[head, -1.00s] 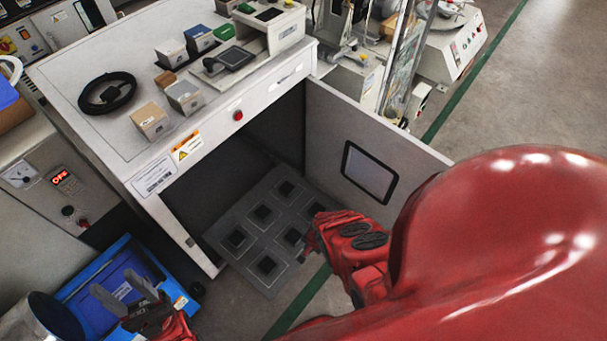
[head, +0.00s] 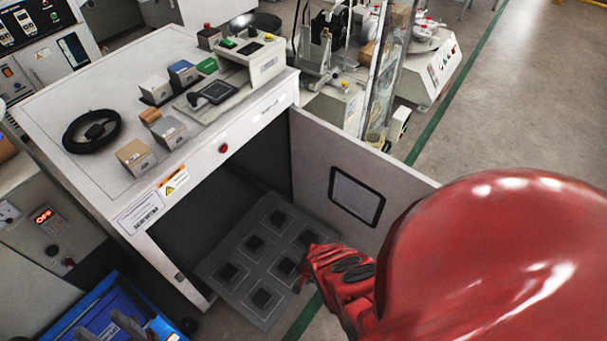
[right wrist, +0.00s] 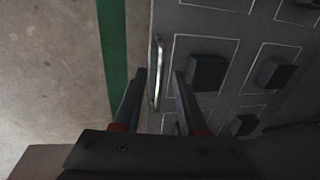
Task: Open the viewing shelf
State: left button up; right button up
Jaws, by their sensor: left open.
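The viewing shelf (head: 237,270) is a grey panel with several dark square pads, extending partly out of the white cabinet's lower opening. In the right wrist view, its metal handle (right wrist: 158,72) stands on the edge of the shelf (right wrist: 222,22). My right gripper (right wrist: 161,76) is open, with one finger on each side of the handle and gaps visible. In the head view my red right arm ends at the shelf's front right edge; its fingers are not clear there. My left gripper (head: 98,324) is open and empty at the bottom left, over a blue bin.
The white cabinet (head: 75,195) carries small boxes, a black cable coil (head: 91,131) and a device on top. Its door (head: 392,180), with a dark-framed window, stands open beside the shelf. The blue bin (head: 110,290) is on the floor at left. Floor at right is clear.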

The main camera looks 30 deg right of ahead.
jog(key=shift+r, duration=0.1)
jog(key=s+d+r+p, duration=0.1)
jog(key=s+r+p, duration=0.2)
jog(key=r+p, duration=1.4)
jog(key=shift+p, duration=0.8)
jog(key=shift+s+d, duration=0.1)
